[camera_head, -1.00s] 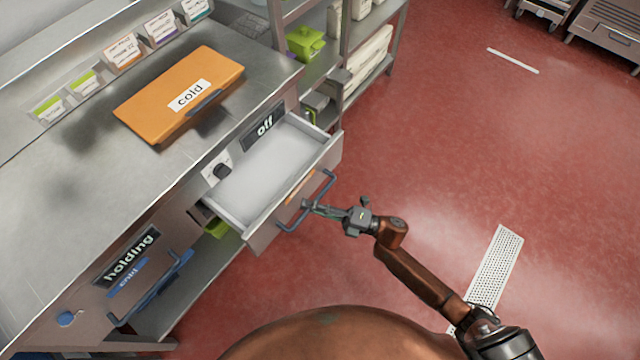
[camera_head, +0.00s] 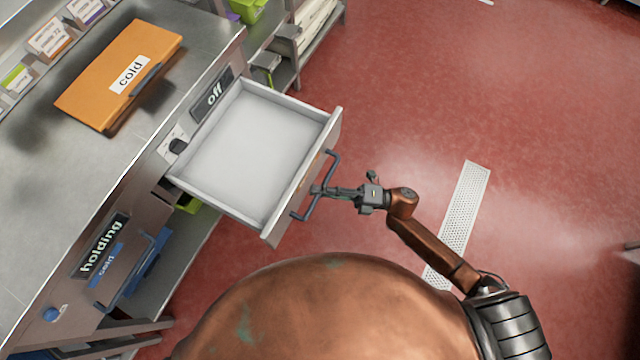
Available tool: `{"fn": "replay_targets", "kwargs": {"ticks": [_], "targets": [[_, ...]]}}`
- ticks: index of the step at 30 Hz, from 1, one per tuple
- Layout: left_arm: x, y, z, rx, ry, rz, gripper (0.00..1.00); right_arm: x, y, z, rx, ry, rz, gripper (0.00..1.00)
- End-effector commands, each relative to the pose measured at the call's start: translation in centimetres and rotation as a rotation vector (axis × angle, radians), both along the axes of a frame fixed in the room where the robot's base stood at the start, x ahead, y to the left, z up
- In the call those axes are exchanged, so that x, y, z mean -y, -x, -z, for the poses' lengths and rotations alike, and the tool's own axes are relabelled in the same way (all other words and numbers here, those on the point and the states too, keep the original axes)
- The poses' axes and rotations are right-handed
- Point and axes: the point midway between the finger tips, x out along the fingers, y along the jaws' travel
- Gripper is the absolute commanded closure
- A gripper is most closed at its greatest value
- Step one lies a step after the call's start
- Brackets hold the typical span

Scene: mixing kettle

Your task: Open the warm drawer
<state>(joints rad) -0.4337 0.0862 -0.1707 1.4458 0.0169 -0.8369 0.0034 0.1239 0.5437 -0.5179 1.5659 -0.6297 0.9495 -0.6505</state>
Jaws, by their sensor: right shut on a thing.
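The warm drawer (camera_head: 245,150) is pulled well out from the steel counter. Its inside is white and empty. It sits beside a dark "off" sign (camera_head: 211,95) and a black knob (camera_head: 177,146). A blue-grey bar handle (camera_head: 331,165) is on its front panel. My right gripper (camera_head: 318,190) is shut on this handle, around its middle. My left gripper is not in view.
A second drawer with a blue "cold" label (camera_head: 106,266) and a "holding" sign (camera_head: 102,246) is at lower left. Red floor (camera_head: 400,90) lies clear to the right, with a white floor grate (camera_head: 462,215).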

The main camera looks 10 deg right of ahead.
Motion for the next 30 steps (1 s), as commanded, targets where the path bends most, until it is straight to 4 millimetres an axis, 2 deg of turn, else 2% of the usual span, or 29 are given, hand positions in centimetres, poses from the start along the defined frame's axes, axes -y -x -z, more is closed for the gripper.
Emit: {"fn": "replay_targets", "kwargs": {"ticks": [4, 5, 12, 23, 26, 30], "targets": [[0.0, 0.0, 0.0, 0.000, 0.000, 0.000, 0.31, 0.1, 0.0, 0.1, -0.001, 0.002, 0.002, 1.00], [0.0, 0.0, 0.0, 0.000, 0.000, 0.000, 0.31, 0.1, 0.0, 0.1, -0.001, 0.003, 0.002, 0.89], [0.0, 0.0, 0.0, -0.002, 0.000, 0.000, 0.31, 0.1, 0.0, 0.1, -0.001, 0.002, 0.003, 0.72], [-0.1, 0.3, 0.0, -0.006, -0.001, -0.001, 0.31, 0.6, 0.1, 0.2, -0.001, 0.002, 0.003, 0.71], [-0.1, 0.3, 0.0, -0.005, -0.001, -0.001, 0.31, 1.7, 0.4, 0.4, -0.003, 0.003, 0.005, 0.71], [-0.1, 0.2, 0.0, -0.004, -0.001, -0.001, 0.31, 4.4, 1.1, 1.0, -0.002, 0.005, 0.005, 0.71]]}}
